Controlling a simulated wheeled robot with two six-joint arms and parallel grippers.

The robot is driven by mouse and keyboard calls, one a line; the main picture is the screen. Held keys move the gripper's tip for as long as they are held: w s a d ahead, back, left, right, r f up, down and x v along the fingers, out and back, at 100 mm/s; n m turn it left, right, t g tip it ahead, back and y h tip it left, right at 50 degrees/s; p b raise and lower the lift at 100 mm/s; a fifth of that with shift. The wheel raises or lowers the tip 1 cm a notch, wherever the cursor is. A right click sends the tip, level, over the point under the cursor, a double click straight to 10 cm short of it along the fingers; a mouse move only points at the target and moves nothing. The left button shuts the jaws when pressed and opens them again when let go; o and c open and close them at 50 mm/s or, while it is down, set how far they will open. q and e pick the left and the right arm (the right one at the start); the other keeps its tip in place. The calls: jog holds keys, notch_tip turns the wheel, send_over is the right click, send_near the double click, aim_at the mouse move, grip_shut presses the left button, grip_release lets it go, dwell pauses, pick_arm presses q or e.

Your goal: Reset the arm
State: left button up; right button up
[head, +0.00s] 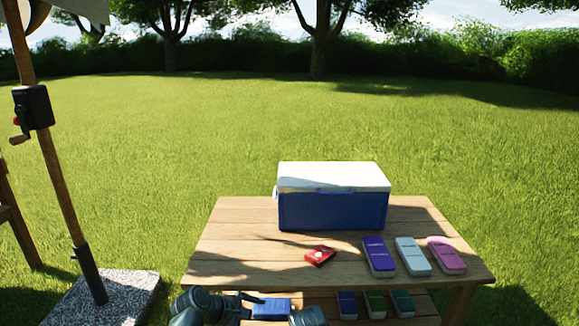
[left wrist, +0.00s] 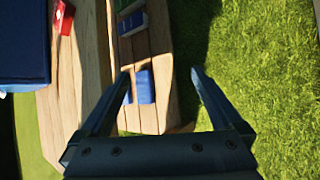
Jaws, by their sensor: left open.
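My left gripper (left wrist: 160,76) is open and empty in the left wrist view, its two fingers wide apart. A blue box (left wrist: 145,86) on the lower bench shows beyond the left finger, which covers part of it. In the head view my left arm (head: 205,304) is at the bottom edge, left of the same blue box (head: 271,308); the fingertips are hard to make out there. A grey part at the bottom edge right of that box may be mine. My right gripper cannot be made out.
A blue cooler with a white lid (head: 333,196) stands on the wooden table (head: 225,240). A red pack (head: 320,256) and purple (head: 378,257), white (head: 412,256) and pink (head: 446,255) cases lie before it. Several small boxes (head: 375,304) are on the bench. A parasol pole (head: 60,180) stands left.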

pick_arm(q)
jog(key=s+a+f+m+g+y, duration=0.6)
jog(key=s+a+m, duration=0.25)
jog(key=m, duration=0.75)
jog(key=s+d+r+m+y+p, duration=0.2)
jog(key=s+d+r+m+p, duration=0.3)
jog(key=d+r+p, duration=0.5)
notch_tip(320, 180, up, 36)
jog(key=d+n+p, duration=0.1)
jog(key=p, duration=3.5)
jog(key=shift+s+d+r, duration=0.2)
jog(key=shift+s+d, duration=0.05)
jog(key=shift+s, duration=0.2)
